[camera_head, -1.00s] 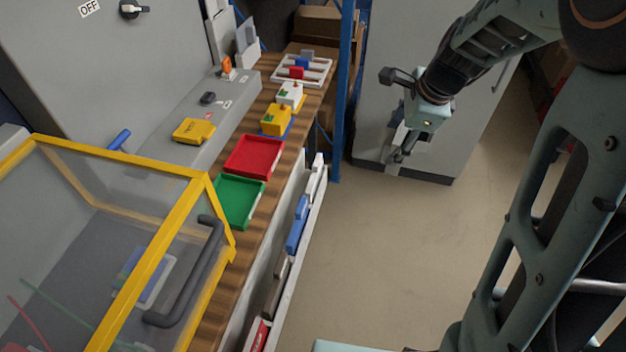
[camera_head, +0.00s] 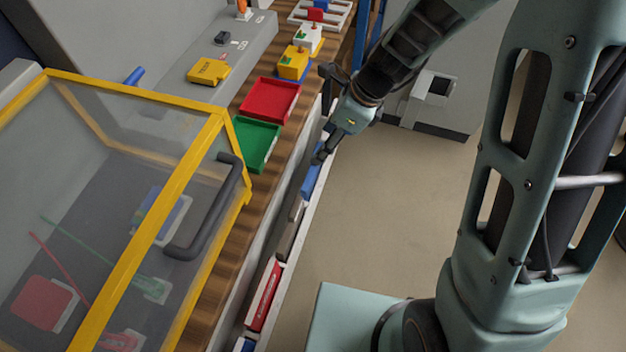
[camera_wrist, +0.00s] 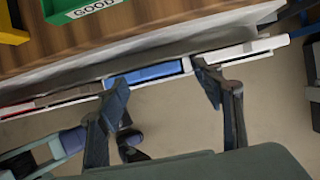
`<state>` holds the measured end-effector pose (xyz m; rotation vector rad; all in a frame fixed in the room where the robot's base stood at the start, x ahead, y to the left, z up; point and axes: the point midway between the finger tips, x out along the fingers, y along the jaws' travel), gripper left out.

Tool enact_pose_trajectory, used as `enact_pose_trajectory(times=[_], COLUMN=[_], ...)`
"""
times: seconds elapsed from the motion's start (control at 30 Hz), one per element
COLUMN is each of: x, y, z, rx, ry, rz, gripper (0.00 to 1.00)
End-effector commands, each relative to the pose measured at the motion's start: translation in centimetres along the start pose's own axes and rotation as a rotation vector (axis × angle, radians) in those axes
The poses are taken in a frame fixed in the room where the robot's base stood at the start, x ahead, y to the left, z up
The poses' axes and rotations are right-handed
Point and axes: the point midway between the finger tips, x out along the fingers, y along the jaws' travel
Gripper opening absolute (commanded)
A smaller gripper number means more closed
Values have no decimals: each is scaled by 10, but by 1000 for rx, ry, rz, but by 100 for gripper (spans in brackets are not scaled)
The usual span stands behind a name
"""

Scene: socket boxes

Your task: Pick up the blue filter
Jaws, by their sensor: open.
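The blue filter (camera_head: 312,179) is a flat blue block in the narrow white rack along the side of the wooden bench. In the wrist view the blue filter (camera_wrist: 150,73) shows as a blue strip at the rack's edge, lying between my fingers in the picture. My gripper (camera_head: 321,158) is just above the filter's far end in the head view and hides part of it. In the wrist view my gripper (camera_wrist: 162,84) is open, with one finger on each side of the blue strip. I cannot tell how much height separates them.
The same rack holds a grey block (camera_head: 290,230) and a red-and-white block (camera_head: 264,294). The bench carries a green tray (camera_head: 256,145), a red tray (camera_head: 270,100) and a yellow box (camera_head: 293,63). A yellow-framed clear cover (camera_head: 165,195) stands at left.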

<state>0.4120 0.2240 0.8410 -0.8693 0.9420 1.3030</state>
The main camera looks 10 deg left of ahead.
Motion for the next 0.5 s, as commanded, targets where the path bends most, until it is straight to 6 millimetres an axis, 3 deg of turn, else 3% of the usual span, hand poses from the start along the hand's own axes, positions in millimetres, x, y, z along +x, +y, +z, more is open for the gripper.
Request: enact_pose_trajectory(times=[0.03, 0.2, 0.43, 0.5], x=[11, 26, 27, 27], y=[3, 1, 1, 1], z=[-2, -1, 0, -1], rx=[0, -1, -1, -1], ry=[2, 1, 0, 0], rz=[4, 0, -1, -1], gripper=[61, 61, 61, 55])
